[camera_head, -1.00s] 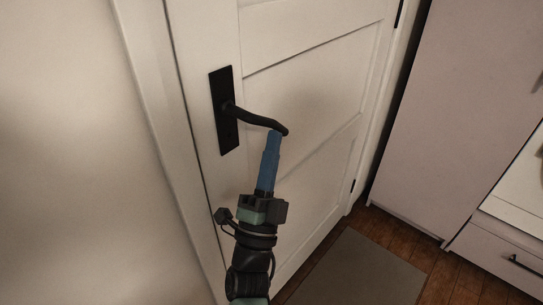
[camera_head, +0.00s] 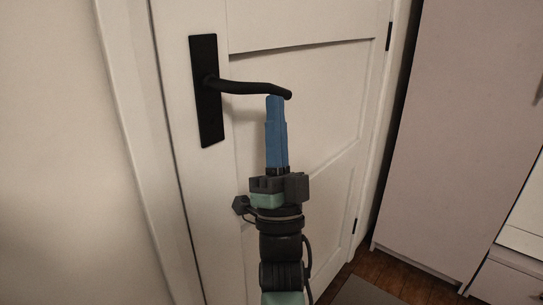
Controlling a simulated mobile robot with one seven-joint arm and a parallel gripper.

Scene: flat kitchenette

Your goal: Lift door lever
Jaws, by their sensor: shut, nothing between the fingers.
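The black door lever (camera_head: 248,88) sticks out to the right from a tall black backplate (camera_head: 207,92) on the white door (camera_head: 310,140). The lever is close to level, sloping slightly down to the right. My gripper (camera_head: 275,99) has blue fingers, shut and empty, pointing up. Its fingertips are just below the lever's free end, overlapping or nearly meeting it in the picture. I cannot tell whether they touch. The door appears shut in its frame.
A pale wall (camera_head: 50,150) and the door frame are on the left. A tall pale cabinet (camera_head: 450,130) stands at the right, with a drawer unit (camera_head: 508,280) beside it. A grey mat (camera_head: 362,292) lies on the wooden floor at the lower right.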

